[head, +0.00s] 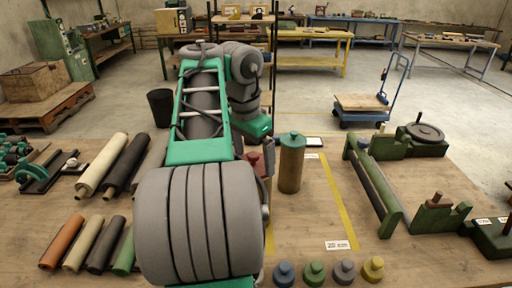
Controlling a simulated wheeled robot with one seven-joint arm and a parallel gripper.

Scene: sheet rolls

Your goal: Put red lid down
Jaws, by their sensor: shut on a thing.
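The red lid (254,159) shows near the middle of the head view, just right of my arm's green link and partly hidden by my arm. My gripper (259,143) is above it, below the green wrist, and shut on it. The fingers are small and mostly hidden, so the exact grip does not show. An upright brown cylinder (290,172) with a green top stands on the table just right of the lid. The gap between the lid and the tabletop is hidden.
Blue (284,273), green (314,273), grey (344,271) and yellow (373,268) knobbed lids line the front edge. Rolls (101,165) lie at left. A green-sided rack (374,190) and a dark wheel fixture (423,134) stand at right. Tabletop within the yellow lines (349,215) is mostly clear.

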